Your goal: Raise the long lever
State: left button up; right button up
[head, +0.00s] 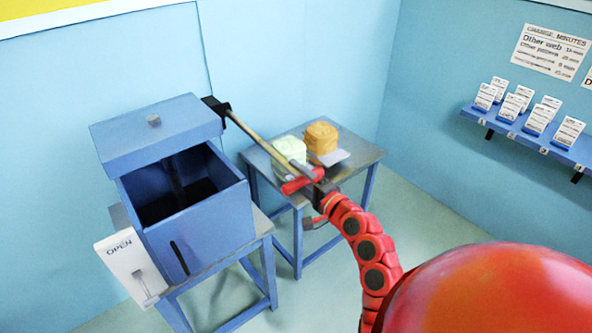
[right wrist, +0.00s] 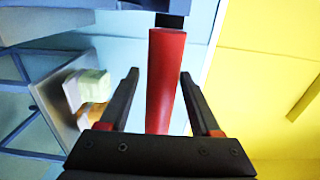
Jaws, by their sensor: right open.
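The long lever (head: 258,140) is a tan bar reaching from a black pivot (head: 216,106) at the blue box's back right corner toward my right arm. Its red grip (head: 300,181) is at the near end. My right gripper (head: 322,190) is at this end, and my red arm comes up from the lower right. In the right wrist view the red grip (right wrist: 165,85) stands between the two open black fingers of my right gripper (right wrist: 160,80), with visible room on both sides. The blue box (head: 205,225) has its lid (head: 155,135) raised above a dark interior. My left gripper is not in view.
An "OPEN" sign (head: 125,262) with a lever picture is at the box's front left. A side table (head: 355,160) behind the lever holds a pale green and an orange block (head: 321,138). A wall shelf (head: 530,137) with white cards is at right.

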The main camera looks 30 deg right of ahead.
jog(key=shift+w, duration=0.35)
grip_shut()
jog(key=shift+f, duration=0.15)
dwell(1.1)
